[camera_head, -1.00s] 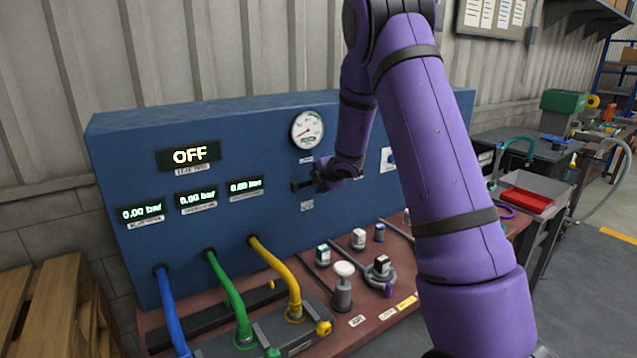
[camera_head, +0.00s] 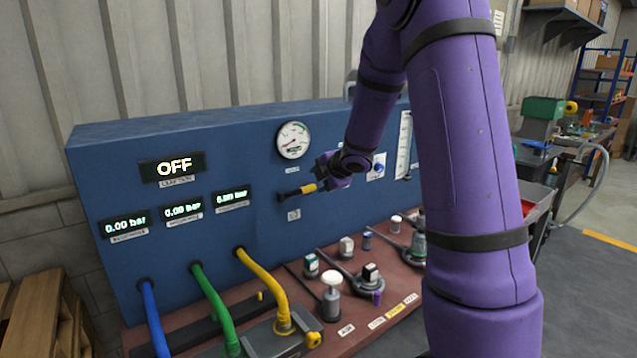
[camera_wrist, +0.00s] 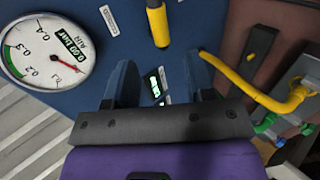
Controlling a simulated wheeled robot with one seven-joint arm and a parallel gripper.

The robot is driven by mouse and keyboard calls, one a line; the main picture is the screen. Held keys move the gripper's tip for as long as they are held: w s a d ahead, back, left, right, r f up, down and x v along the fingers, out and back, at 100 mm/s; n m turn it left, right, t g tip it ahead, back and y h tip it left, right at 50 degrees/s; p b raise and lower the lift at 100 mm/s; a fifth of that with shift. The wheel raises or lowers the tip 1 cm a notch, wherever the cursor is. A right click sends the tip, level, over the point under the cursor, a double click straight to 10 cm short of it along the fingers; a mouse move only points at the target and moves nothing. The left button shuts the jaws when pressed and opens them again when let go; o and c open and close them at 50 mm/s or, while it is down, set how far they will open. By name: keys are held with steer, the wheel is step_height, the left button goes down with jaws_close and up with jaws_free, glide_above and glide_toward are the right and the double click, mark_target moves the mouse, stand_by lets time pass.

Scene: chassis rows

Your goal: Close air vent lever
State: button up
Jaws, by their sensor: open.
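The air vent lever (camera_head: 305,189) is on the blue panel below the round gauge. It has a yellow grip and a dark pivot end and lies nearly horizontal, the grip toward the right. Its yellow grip (camera_wrist: 158,26) also shows at the top of the wrist view. My gripper (camera_head: 322,172) is just right of the lever's grip in the head view. In the wrist view my gripper (camera_wrist: 162,75) has its two blue fingers apart, with nothing between them. The yellow grip appears beyond the fingers. I cannot tell whether any finger touches it.
The pressure gauge (camera_head: 293,140) is above the lever, its needle low. The OFF display (camera_head: 173,167) and several bar displays are at left. Blue, green and yellow hoses (camera_head: 262,280) come from the panel. Fittings and a white-topped knob (camera_head: 331,283) crowd the bench below.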

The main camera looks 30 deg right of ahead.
steer(key=shift+f, duration=0.2)
steer(key=c, duration=0.6)
steer(key=f, duration=0.1)
steer(key=s+a+f+t+y, duration=0.1)
steer(key=a+f+y, duration=0.1)
steer(key=f, duration=0.1)
steer(key=shift+s+f, duration=0.1)
steer(key=shift+s, duration=0.2)
jaws_close()
steer(key=t+h, duration=0.2)
steer(key=t, duration=0.5)
glide_toward(309, 191)
steer(key=w, duration=0.7)
steer(key=shift+w, duration=0.3)
